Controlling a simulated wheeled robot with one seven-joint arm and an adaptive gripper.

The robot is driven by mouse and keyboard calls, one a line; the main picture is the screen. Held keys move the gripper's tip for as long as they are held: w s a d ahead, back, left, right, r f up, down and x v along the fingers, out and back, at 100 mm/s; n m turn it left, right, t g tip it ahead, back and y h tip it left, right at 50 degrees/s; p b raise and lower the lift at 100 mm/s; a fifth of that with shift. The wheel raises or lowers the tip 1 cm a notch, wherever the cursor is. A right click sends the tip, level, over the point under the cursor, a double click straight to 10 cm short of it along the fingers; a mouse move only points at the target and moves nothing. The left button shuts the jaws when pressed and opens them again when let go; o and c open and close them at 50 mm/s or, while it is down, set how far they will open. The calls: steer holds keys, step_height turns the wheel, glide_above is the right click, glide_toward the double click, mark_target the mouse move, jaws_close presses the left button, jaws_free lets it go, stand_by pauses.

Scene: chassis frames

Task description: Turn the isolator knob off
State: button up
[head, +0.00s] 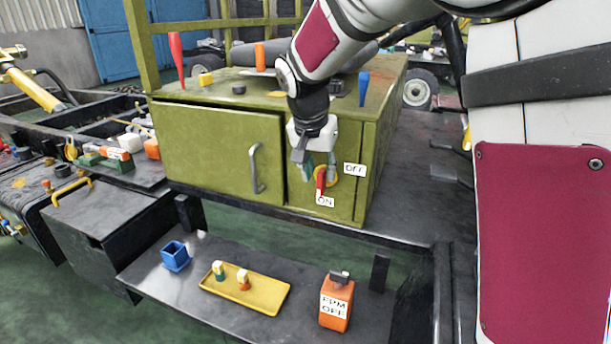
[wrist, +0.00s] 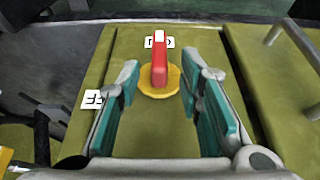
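The isolator knob (head: 321,181) is a red handle on a yellow disc (wrist: 160,92), on the front of the olive cabinet. The handle points down at the ON label (head: 325,202). The OFF label (head: 355,169) is up and to the right of it. In the wrist view, the picture is turned over and the red handle (wrist: 159,68) points up at the ON label. My gripper (head: 309,172) is open in front of the knob. Its teal finger pads stand on either side of the handle with gaps, not touching it. The fingers partly cover the disc in the head view.
The cabinet door (head: 220,150) with a grey handle (head: 257,168) is left of the knob panel. Several tools stand on the cabinet top. A shelf below holds a blue box (head: 175,256), a yellow tray (head: 262,297) and an orange block (head: 337,304) labelled FPM OFF.

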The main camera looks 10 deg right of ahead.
mark_target(320, 173)
steer(key=shift+x, duration=1.55)
jaws_close()
